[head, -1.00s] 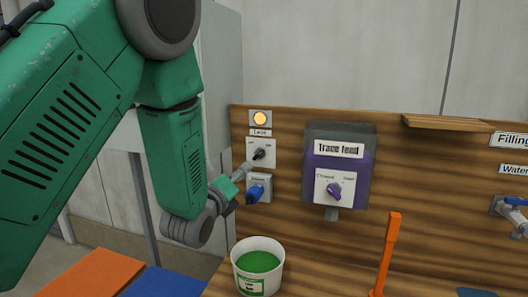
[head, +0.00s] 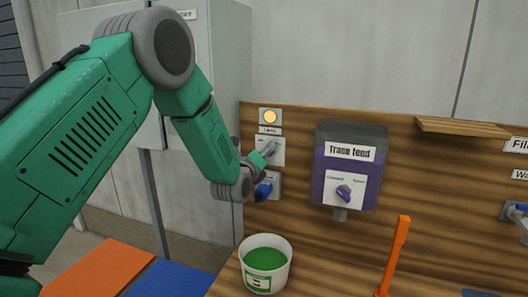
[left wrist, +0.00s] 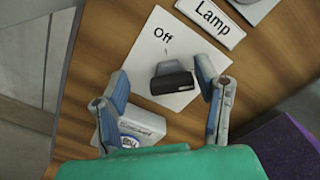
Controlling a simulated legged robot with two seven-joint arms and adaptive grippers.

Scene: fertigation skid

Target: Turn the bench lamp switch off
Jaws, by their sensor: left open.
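The lamp switch is a dark knob (left wrist: 172,80) on a white plate (left wrist: 150,42) marked "Off", beside a "Lamp" label (left wrist: 210,22). In the head view the plate (head: 277,158) is on the wooden panel below the round lamp (head: 269,117), which glows orange-yellow. My left gripper (left wrist: 162,76) is open, one finger on each side of the knob; I cannot tell whether either touches it. In the head view the gripper (head: 268,149) is in front of the plate and hides the knob. My right gripper is not in view.
A purple "Trace feed" box (head: 350,170) is to the right. A white bucket of green liquid (head: 265,262) stands below, and an orange upright handle (head: 397,250) to its right.

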